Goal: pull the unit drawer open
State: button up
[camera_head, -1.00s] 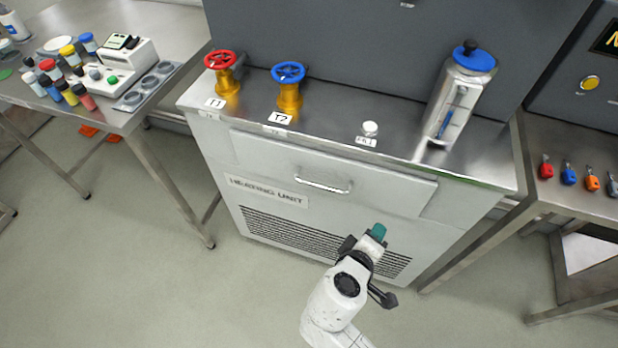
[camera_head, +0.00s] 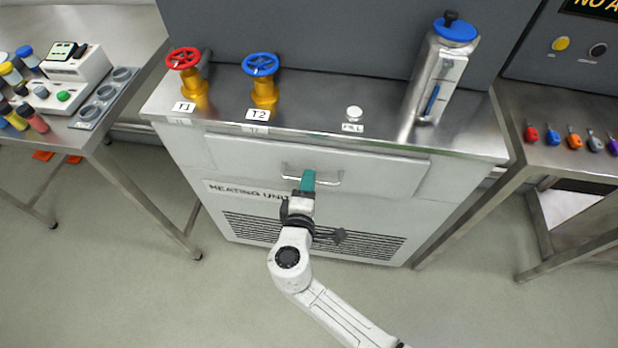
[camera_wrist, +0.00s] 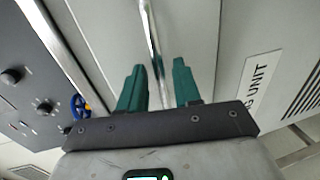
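The heating unit (camera_head: 180,150) is a pale metal cabinet with a wide drawer front (camera_head: 390,172) at its top. The drawer looks closed. Its silver bar handle (camera_head: 329,183) sits at the middle of the drawer front; the handle also shows in the wrist view (camera_wrist: 153,45). My gripper (camera_head: 308,180) is in front of the handle and covers part of it. In the wrist view its two green fingers (camera_wrist: 160,85) are apart, with the handle lined up in the gap between them. I cannot tell whether they touch it.
Red (camera_head: 184,58) and blue (camera_head: 260,65) valve wheels and a metal canister (camera_head: 440,75) stand on the unit's top. A bench with vials and a device (camera_head: 75,70) is at left. A table with small coloured items (camera_head: 553,138) is at right. The floor in front is clear.

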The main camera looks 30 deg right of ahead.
jog(key=shift+x, duration=0.9)
grip_shut()
